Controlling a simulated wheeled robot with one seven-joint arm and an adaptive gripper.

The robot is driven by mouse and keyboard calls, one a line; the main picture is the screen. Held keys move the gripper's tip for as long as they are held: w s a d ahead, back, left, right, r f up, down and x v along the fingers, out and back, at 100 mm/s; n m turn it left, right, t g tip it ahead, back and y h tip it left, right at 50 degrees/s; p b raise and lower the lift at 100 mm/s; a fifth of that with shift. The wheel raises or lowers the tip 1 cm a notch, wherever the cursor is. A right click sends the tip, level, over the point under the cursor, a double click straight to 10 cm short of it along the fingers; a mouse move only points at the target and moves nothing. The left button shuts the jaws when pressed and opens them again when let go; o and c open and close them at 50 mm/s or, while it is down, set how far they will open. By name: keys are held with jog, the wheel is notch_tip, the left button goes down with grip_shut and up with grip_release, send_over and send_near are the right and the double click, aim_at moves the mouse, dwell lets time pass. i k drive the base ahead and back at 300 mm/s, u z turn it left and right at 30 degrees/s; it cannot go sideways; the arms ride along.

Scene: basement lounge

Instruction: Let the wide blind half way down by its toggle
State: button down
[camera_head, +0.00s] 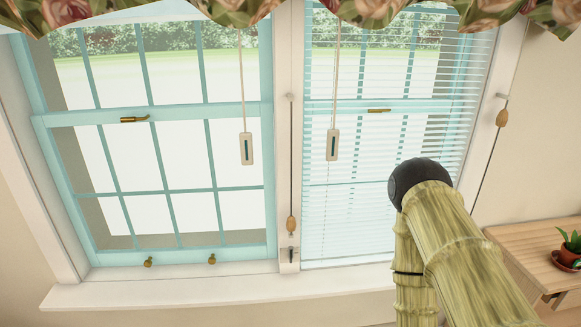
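The left window (120,118) looks the wider of two. No slats hang over its visible panes; its top is hidden behind a floral valance. A pale pendant (247,149) with a dark slot hangs on a cord in front of it. The right window has a white slatted blind (335,225) let down over it, with a similar pendant (332,145). Wooden cord knobs hang on the post between the windows (291,224) and at the right frame (502,118). I cannot tell which piece is the toggle. My gripper is not in view; only my arm shows.
My arm covers the lower right part of the blind. A white sill (170,290) runs below the windows. A wooden table (525,250) with a potted plant (572,243) stands at the right. A floral valance (235,10) hangs along the top.

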aim_at(290, 224)
jog(key=u, duration=1.9)
jog(key=k, duration=0.4)
jog(key=z, duration=0.65)
